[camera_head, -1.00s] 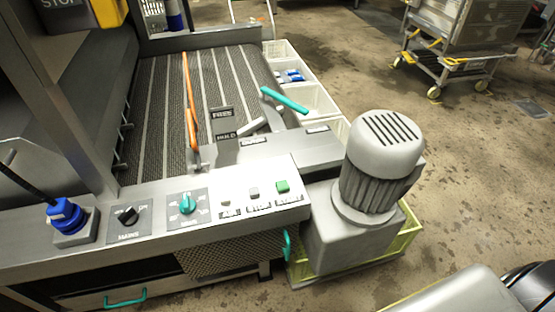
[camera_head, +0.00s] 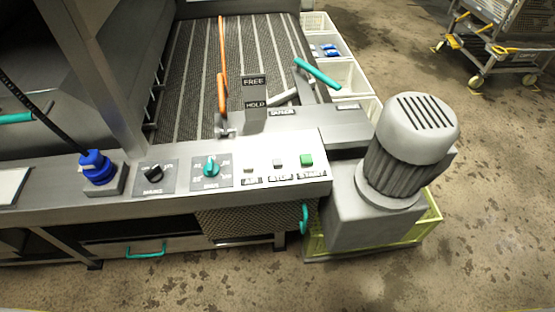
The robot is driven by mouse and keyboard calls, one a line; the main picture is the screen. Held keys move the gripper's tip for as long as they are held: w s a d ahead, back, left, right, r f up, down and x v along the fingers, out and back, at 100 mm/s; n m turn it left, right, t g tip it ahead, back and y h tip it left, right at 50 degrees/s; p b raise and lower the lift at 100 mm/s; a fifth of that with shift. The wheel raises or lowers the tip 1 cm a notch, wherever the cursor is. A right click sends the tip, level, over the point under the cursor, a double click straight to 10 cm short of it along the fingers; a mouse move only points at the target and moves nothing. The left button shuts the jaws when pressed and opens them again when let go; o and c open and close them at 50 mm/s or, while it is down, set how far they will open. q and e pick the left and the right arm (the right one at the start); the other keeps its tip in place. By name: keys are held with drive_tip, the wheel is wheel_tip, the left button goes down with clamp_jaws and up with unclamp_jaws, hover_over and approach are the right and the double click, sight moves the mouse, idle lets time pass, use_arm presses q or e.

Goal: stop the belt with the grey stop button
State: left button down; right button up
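The grey stop button (camera_head: 278,162) sits on the sloped steel control panel (camera_head: 240,196), above a label reading STOP. A green start button (camera_head: 306,159) is just to its right, and a smaller pale button (camera_head: 249,165) is to its left. The dark ribbed belt (camera_head: 192,85) lies behind the panel. One still view does not show whether it is running. Neither of my grippers is in view, and nothing covers the stop button.
A teal rotary knob (camera_head: 211,168), a black knob (camera_head: 154,172) and a blue plug (camera_head: 96,167) are left along the panel. An orange lever (camera_head: 221,85) and a teal-handled lever (camera_head: 317,73) rise behind. A large grey motor (camera_head: 408,140) stands right of the buttons.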

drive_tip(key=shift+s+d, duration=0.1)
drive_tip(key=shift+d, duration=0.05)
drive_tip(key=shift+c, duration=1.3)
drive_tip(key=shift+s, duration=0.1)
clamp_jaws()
